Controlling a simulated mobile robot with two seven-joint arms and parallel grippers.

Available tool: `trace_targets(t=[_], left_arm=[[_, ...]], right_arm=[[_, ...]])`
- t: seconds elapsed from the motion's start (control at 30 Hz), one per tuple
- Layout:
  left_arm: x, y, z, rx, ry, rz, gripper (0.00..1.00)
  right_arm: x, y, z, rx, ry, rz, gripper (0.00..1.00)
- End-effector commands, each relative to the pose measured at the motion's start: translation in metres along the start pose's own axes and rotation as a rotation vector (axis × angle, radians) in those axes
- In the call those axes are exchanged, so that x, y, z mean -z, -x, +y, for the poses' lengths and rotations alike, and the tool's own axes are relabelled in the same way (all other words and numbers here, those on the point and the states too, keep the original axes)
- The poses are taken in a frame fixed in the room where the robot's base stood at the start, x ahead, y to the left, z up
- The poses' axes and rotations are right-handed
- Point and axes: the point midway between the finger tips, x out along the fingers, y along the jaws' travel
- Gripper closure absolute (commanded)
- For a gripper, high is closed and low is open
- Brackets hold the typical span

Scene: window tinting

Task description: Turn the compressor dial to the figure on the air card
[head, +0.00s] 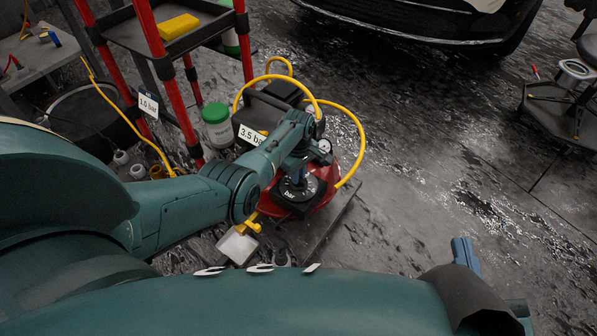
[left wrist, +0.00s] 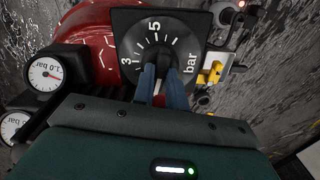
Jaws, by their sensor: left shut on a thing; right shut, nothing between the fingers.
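The red compressor (head: 318,196) stands on the floor in the middle of the head view. Its black dial plate (head: 276,197) carries a scale marked "bar". In the left wrist view the dial plate (left wrist: 128,22) shows the figures 3 and 5. My left gripper (head: 297,180) is shut on the dial's black knob (left wrist: 165,59), its blue fingers (left wrist: 163,84) pointing at the plate's centre. The fingers partly cover the knob, so its exact setting is hard to read. A white card (head: 250,135) reads 3.5 ba, its end hidden by my arm. My right gripper (head: 465,255) is shut and empty.
A yellow hose (head: 352,117) loops around the compressor. Another card (head: 148,105) on the red-framed cart (head: 155,45) reads 1.0 bar. A gauge (left wrist: 45,74) sits beside the dial. A green-and-white tub (head: 217,127) stands behind. Wet floor to the right is open.

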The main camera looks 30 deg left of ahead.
Motion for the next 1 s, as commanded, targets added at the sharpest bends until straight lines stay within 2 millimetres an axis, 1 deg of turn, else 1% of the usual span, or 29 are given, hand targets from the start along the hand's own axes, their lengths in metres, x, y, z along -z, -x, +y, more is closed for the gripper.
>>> trace_targets(t=[0.47, 0.5, 0.73, 1.0], left_arm=[[0.0013, 0.0, -0.0002, 0.0, 0.015, 0.002, 1.0], [0.0012, 0.0, -0.0002, 0.0, 0.015, 0.002, 0.83], [0.0007, 0.0, -0.0001, 0.0, 0.014, 0.001, 0.65], [0.0003, 0.0026, 0.0001, 0.0, 0.013, 0.001, 0.65]], right_arm=[[-0.0013, 0.0009, -0.0003, -0.001, 0.0, -0.004, 1.0], [-0.0012, 0.0008, -0.0003, -0.001, 0.0, -0.004, 1.0], [0.0001, -0.0007, 0.0006, -0.001, 0.003, 0.001, 1.0], [0.0033, -0.0023, 0.0018, -0.002, 0.005, 0.006, 1.0]])
